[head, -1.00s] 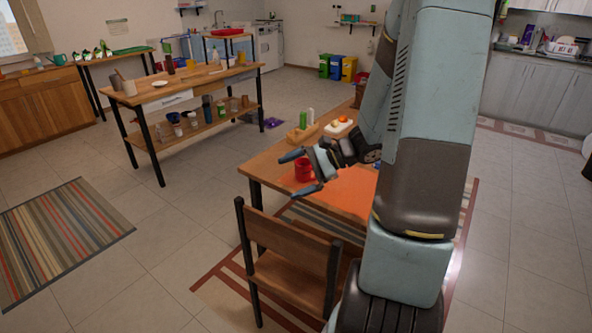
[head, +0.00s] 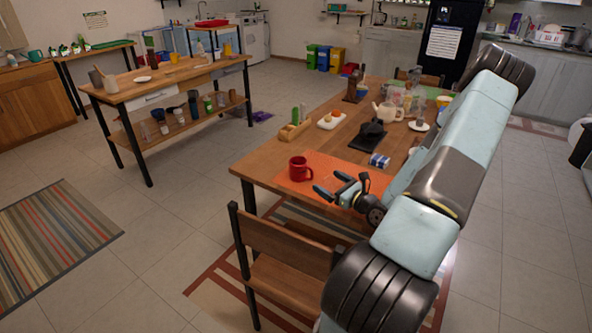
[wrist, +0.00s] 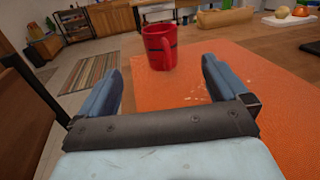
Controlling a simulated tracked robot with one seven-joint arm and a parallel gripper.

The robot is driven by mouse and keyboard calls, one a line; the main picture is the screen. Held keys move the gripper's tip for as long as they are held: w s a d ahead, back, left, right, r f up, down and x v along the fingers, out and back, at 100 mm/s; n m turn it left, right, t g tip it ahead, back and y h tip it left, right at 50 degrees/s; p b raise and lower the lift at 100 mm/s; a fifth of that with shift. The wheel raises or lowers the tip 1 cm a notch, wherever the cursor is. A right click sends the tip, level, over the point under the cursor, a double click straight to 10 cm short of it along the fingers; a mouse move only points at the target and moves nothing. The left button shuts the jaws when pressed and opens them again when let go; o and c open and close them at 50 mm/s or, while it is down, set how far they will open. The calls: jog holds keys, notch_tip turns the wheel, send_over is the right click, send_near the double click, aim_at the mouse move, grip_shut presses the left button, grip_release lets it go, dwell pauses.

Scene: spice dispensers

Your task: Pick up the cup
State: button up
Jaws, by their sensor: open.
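A red cup (head: 298,169) stands upright on an orange placemat (head: 330,163) near the table's left corner. In the wrist view the cup (wrist: 160,50) is ahead of my fingers, a little above the picture's middle, with its handle towards me. My gripper (head: 331,186) is open and empty, low over the placemat, to the right of the cup and nearer the front edge. In the wrist view both fingers of my gripper (wrist: 162,85) are spread wide, and the cup lies beyond their tips, apart from them.
A wooden holder (head: 295,131) and a white board with food (head: 331,121) stand behind the cup. A black scale-like item (head: 368,137), a blue-and-white box (head: 380,160) and a teapot (head: 388,112) are farther right. A wooden chair (head: 290,270) stands at the table's front edge.

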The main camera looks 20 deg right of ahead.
aim_at(305, 166)
jog(key=shift+w+d+f, duration=0.1)
jog(key=shift+f, duration=0.05)
jog(key=shift+w, duration=0.3)
jog(key=x, duration=0.8)
jog(key=shift+a, duration=0.2)
jog(key=shift+r+x, duration=0.2)
jog(key=shift+x, duration=1.1)
jog(key=shift+r+x, duration=0.15)
jog(key=shift+x, duration=1.15)
jog(key=shift+c, duration=0.4)
jog(key=c, duration=1.2)
jog(key=shift+o, duration=0.2)
